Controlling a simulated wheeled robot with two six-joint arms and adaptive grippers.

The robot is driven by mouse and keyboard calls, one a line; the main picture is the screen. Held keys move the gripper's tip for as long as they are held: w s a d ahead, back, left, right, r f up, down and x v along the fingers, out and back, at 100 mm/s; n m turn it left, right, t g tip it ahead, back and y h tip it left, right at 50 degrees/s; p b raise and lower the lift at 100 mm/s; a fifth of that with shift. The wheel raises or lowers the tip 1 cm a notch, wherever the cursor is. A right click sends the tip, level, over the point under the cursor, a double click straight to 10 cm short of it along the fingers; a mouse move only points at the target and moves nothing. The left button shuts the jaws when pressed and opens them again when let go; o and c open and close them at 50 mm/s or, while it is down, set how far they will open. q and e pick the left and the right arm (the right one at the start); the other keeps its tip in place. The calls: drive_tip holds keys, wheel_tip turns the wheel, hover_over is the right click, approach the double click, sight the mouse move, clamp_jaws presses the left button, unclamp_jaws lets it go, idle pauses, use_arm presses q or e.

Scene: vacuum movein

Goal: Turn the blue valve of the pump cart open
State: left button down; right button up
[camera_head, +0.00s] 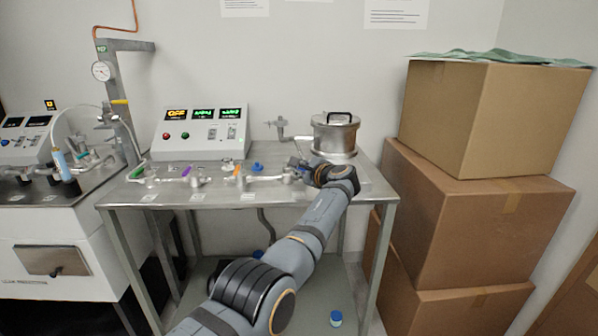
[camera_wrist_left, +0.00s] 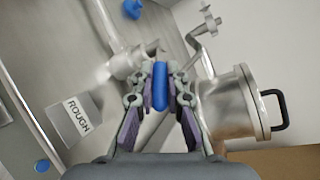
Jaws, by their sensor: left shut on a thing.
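The blue valve handle (camera_wrist_left: 160,88) shows in the left wrist view as a narrow upright bar between the fingers of my left gripper (camera_wrist_left: 161,80). The fingers are shut on it from both sides. It sits by the metal pipe fittings (camera_wrist_left: 126,64) of the pump cart (camera_head: 350,192). In the head view my left gripper (camera_head: 308,172) is at the right part of the pipe line, just in front of the steel pot (camera_head: 335,135). There the gripper and wrist hide most of the blue handle. I cannot tell its exact angle to its pipe. My right gripper is not in view.
A "ROUGH" label (camera_wrist_left: 78,118) stands beside the fittings. Orange (camera_head: 238,170), purple (camera_head: 186,171) and green (camera_head: 137,172) handles lie along the pipe to the left. A control box (camera_head: 200,133) stands behind. Stacked cardboard boxes (camera_head: 470,195) crowd the cart's right side.

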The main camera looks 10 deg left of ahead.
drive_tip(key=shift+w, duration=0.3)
use_arm(q)
drive_tip(key=c, duration=1.3)
unclamp_jaws()
drive_tip(key=shift+w, duration=0.1)
drive_tip(key=shift+c, duration=0.2)
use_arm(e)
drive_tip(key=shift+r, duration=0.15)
